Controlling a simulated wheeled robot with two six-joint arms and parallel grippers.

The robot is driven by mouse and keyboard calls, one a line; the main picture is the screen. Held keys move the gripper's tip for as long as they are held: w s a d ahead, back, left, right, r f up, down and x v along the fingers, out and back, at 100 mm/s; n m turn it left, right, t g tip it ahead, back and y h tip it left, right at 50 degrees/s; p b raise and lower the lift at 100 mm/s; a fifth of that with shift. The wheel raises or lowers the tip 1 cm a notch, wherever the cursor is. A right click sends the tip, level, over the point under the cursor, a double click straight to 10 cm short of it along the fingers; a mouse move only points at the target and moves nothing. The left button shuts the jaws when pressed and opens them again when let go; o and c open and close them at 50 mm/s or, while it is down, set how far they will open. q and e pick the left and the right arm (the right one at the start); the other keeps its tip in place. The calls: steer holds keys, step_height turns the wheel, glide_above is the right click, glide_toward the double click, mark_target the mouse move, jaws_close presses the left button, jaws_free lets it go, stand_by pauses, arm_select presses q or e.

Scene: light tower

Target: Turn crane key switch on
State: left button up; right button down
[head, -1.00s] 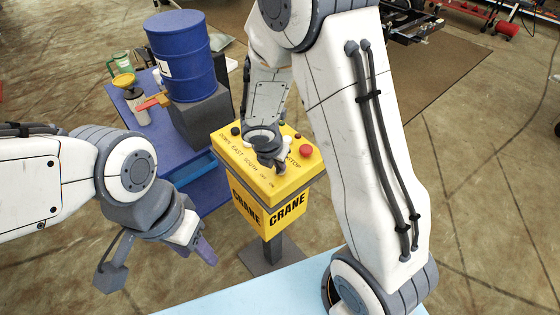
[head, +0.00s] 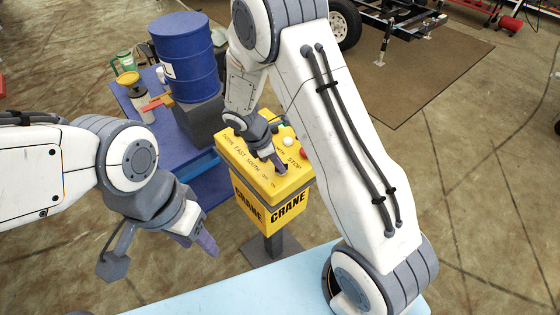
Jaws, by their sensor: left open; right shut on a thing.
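The yellow crane control box (head: 258,213) stands on a dark post at mid-picture, with CRANE printed on its sides. My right gripper (head: 280,168) is low over the box's top, beside the OFF and ON marks near its front edge. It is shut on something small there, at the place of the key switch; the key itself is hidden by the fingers. My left gripper (head: 205,243) is open and empty, pointing down to the left of the box and apart from it.
A blue drum (head: 183,62) stands on a dark block behind the box. A blue table (head: 205,183) with a spray bottle (head: 138,103) is at left. A pale blue surface (head: 230,296) lies in front. White buttons (head: 288,141) sit on the box top near my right fingers.

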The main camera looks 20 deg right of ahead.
steer(key=shift+w+m, duration=0.1)
steer(key=shift+m, duration=0.5)
steer(key=c, duration=1)
jaws_free()
steer(key=shift+o, duration=0.2)
steer(key=b+v, duration=0.2)
steer(key=v, duration=0.8)
steer(key=shift+w+r, duration=0.25)
steer(key=shift+a, duration=0.15)
steer(key=s+a+m+y+b, duration=0.2)
steer(key=s+a+m+b, duration=0.1)
steer(key=s, duration=0.9)
steer(key=s+a+m+y+b, duration=0.3)
steer(key=s+a+m, duration=0.2)
steer(key=s, duration=0.8)
steer(key=shift+a+r+m, duration=0.15)
steer(key=shift+a+m, duration=0.15)
steer(key=shift+a, duration=0.3)
